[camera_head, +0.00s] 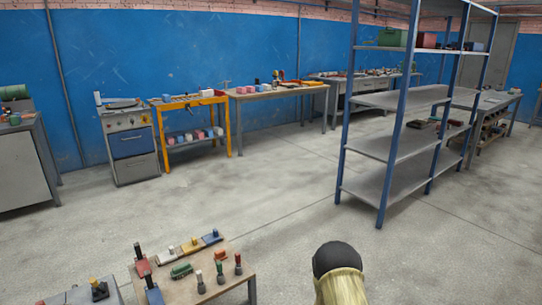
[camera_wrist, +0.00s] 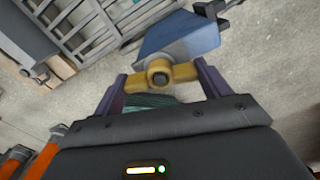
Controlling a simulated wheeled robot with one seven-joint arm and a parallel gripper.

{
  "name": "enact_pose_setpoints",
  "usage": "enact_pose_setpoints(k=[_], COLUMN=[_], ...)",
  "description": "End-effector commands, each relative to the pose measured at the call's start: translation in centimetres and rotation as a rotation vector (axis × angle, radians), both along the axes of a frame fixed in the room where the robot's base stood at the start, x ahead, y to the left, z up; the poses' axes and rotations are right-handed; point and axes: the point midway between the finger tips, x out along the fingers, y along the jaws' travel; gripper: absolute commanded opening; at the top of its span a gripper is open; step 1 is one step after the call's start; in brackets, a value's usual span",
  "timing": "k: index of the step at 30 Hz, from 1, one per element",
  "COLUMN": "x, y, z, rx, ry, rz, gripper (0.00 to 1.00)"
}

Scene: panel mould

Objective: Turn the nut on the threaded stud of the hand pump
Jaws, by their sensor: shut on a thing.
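In the wrist view my gripper (camera_wrist: 158,82) is shut on a yellow two-winged nut (camera_wrist: 182,73). One purple-grey finger is at each wing end. The dark round end of the threaded stud (camera_wrist: 159,79) shows in the middle of the nut's hub. A blue body (camera_wrist: 185,35), seemingly part of the hand pump, lies behind the nut, with a grey part between them. How far the nut sits along the stud cannot be told. I cannot pick out my gripper or the pump with certainty in the head view.
A small brown table (camera_head: 221,277) with several small fixtures stands at the lower left of the head view. A blue-posted shelf rack (camera_head: 385,150) stands right of centre. Benches line the blue wall. The floor between is clear. Orange parts (camera_wrist: 42,145) show at the wrist view's lower left.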

Motion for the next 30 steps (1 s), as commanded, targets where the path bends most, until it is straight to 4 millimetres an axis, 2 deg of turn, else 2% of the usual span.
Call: enact_pose_setpoints(k=[6, 16, 24, 30], x=[-0.04, -0.02, -0.08, -0.03], y=[-0.04, -0.06, -0.09, -0.11], z=[0.28, 0.1, 0.28, 0.01], rx=[0.0, -0.001, -0.002, -0.001], ry=[0.001, 0.001, 0.002, 0.001], rz=[-0.232, -0.271, -0.534, -0.558], gripper=[0.49, 0.49, 0.49, 0.49])
